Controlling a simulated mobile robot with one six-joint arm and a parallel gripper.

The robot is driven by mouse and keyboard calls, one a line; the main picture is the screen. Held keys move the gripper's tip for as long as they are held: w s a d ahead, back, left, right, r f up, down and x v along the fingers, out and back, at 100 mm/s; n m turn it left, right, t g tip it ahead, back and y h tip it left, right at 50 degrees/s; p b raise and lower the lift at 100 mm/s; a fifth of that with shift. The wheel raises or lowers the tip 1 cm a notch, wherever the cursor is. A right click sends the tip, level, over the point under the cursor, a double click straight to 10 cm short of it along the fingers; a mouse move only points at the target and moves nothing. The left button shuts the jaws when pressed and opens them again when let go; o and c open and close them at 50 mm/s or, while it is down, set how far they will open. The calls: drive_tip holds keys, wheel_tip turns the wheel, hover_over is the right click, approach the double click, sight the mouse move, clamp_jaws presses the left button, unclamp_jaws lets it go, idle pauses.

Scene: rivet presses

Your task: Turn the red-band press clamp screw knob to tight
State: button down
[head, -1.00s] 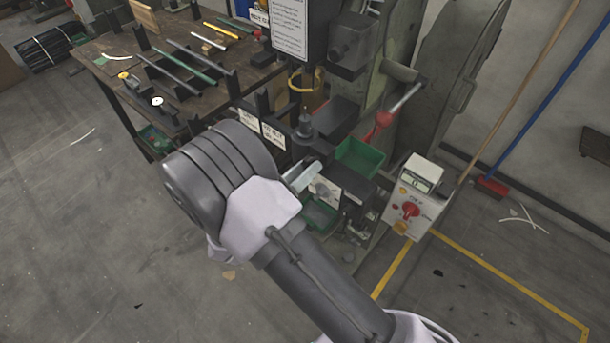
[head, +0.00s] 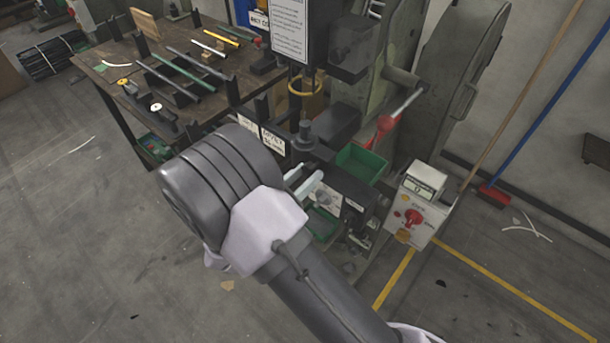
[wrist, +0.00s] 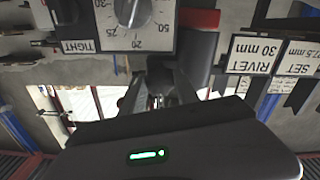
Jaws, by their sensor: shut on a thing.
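In the wrist view my gripper (wrist: 158,98) is shut on a dark part (wrist: 160,70) just below the dial plate. This part is in shadow and mostly hidden by the fingers, so I cannot clearly make out the clamp screw knob. A TIGHT label (wrist: 78,46) sits left of the dial plate (wrist: 165,42), and both appear upside down. A dark red piece (wrist: 199,18) shows right of the dial. In the head view my gripper (head: 309,174) reaches in at the press front, and my wrist hides part of it.
RIVET (wrist: 250,53) and SET (wrist: 297,62) signs stand to the right. A green bin (head: 360,163), a red-tipped lever (head: 384,124) and a white control box (head: 417,207) are near the press.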

drive_tip(key=c, duration=0.9)
unclamp_jaws()
drive_tip(key=p+v, duration=0.4)
drive_tip(key=v, duration=1.3)
drive_tip(key=shift+s+a, duration=0.2)
